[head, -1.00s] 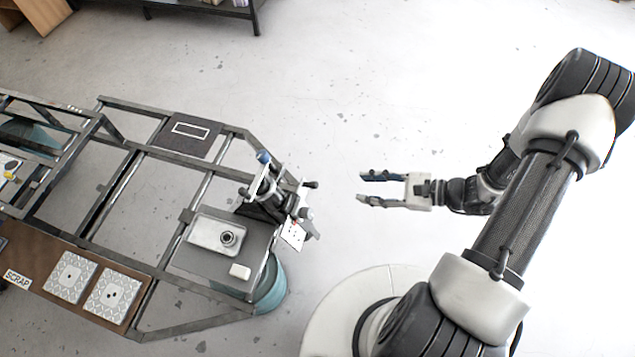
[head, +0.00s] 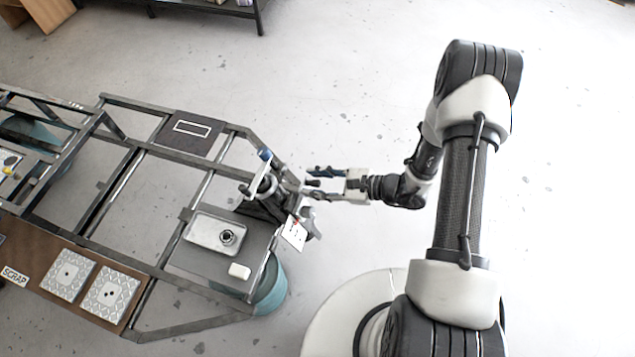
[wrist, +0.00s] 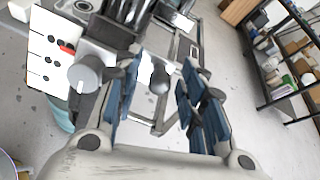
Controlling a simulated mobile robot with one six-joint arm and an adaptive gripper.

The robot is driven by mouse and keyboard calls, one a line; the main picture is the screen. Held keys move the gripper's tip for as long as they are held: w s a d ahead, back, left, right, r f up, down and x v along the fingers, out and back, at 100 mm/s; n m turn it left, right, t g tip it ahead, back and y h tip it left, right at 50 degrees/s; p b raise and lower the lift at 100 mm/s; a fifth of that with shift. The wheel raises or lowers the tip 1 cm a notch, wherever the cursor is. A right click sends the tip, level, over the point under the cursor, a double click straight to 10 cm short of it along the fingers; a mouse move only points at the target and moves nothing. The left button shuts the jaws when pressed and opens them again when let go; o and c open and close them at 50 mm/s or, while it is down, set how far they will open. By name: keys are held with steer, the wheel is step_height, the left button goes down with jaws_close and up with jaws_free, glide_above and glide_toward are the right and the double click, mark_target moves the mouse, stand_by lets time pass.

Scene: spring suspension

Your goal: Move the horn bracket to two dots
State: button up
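A dark metal assembly with several rounded knobs (head: 268,190) stands on the right end of the frame; I cannot tell for sure which part is the horn bracket. A white card (head: 293,234) with rows of black dots and a red mark hangs by it, also in the wrist view (wrist: 42,55). My gripper (head: 312,182) is open at the right side of the assembly. In the wrist view, a dark rounded knob (wrist: 159,80) shows between the blue-padded fingers, with gaps on both sides. A grey round knob (wrist: 85,73) is left of the fingers.
Two patterned tiles with dots (head: 67,275) (head: 111,294) lie on a brown board beside a SCRAP label (head: 14,276).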

steer(key=shift+c, duration=0.6)
jaws_close()
